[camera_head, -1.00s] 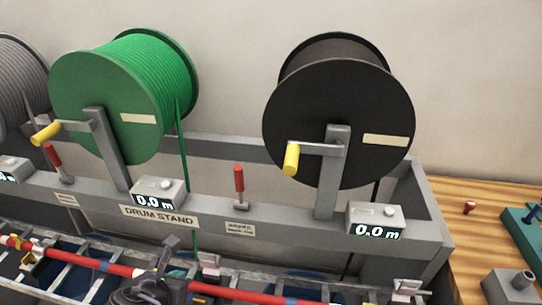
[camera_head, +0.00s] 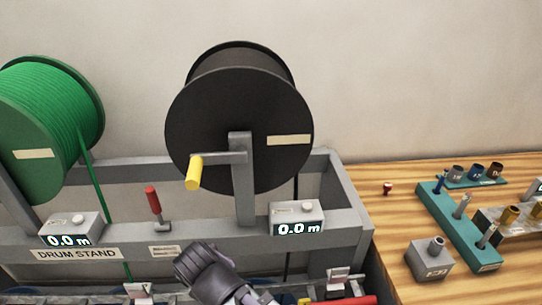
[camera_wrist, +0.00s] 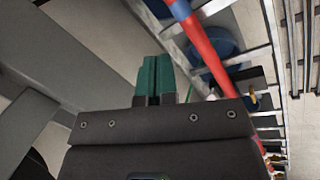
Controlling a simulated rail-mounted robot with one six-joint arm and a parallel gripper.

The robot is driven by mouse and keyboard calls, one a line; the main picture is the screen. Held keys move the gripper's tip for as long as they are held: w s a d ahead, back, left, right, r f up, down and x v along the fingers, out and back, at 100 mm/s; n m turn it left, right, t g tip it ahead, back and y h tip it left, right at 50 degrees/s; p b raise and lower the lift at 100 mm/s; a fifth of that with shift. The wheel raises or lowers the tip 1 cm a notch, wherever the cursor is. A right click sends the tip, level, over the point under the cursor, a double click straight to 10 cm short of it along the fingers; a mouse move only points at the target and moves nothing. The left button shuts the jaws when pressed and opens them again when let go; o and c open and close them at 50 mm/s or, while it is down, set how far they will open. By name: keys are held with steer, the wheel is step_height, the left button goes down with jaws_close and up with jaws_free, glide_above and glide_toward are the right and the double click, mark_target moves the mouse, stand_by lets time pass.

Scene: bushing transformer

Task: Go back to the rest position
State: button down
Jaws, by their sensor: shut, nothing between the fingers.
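My gripper (camera_wrist: 155,78) shows in the wrist view with its two teal fingers together, shut and empty. A grey frame beam is to its left and a red rail (camera_wrist: 205,50) to its right. In the head view a dark part of my arm (camera_head: 205,272) is at the bottom centre, in front of the drum stand (camera_head: 340,230) and below the black drum (camera_head: 230,130). The fingertips cannot be made out in that view.
The green drum (camera_head: 45,130) is at the left. Meters reading 0.0 m (camera_head: 297,216) and a red lever (camera_head: 153,200) are on the stand's front beam. A wooden bench (camera_head: 400,215) at the right carries a teal fixture (camera_head: 460,225) and a grey block (camera_head: 428,262).

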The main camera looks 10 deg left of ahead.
steer(key=w+d+m+g, duration=0.1)
steer(key=w+d+m, duration=0.3)
steer(key=d, duration=0.8)
steer(key=w+d+m+g, duration=0.1)
steer(key=w+d+m, duration=0.4)
steer(key=d, duration=0.7)
steer(key=w+d+m, duration=0.5)
steer(key=d+m, duration=0.1)
steer(key=d, duration=0.6)
steer(key=shift+d+f+m+g+y, duration=0.3)
steer(key=shift+d+m+g+y, duration=0.05)
steer(key=shift+m+g+y, duration=0.05)
